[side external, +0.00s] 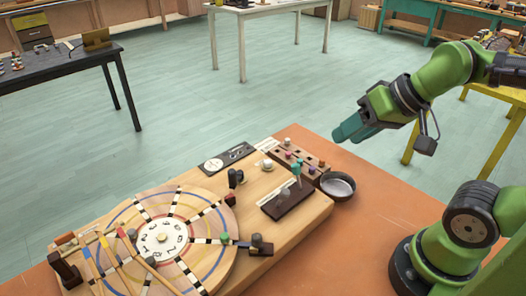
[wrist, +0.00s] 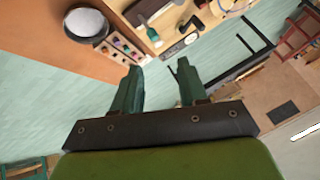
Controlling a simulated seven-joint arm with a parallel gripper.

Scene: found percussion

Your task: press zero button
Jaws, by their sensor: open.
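A wooden board (side external: 318,208) on the orange table carries a large round wheel with a white numbered dial (side external: 161,239) at its centre. I cannot make out which part is the zero button; the digits are too small to read surely. A dark plate with a white disc (side external: 213,165) lies at the board's far edge. My gripper (side external: 343,131) is high above the table, to the right of the board and apart from everything. In the wrist view its two teal fingers (wrist: 160,72) are spread with nothing between them.
A dark round pan (side external: 338,185) sits beside the board's right end and also shows in the wrist view (wrist: 87,24). A brown strip with several coloured knobs (side external: 300,160) is behind it.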

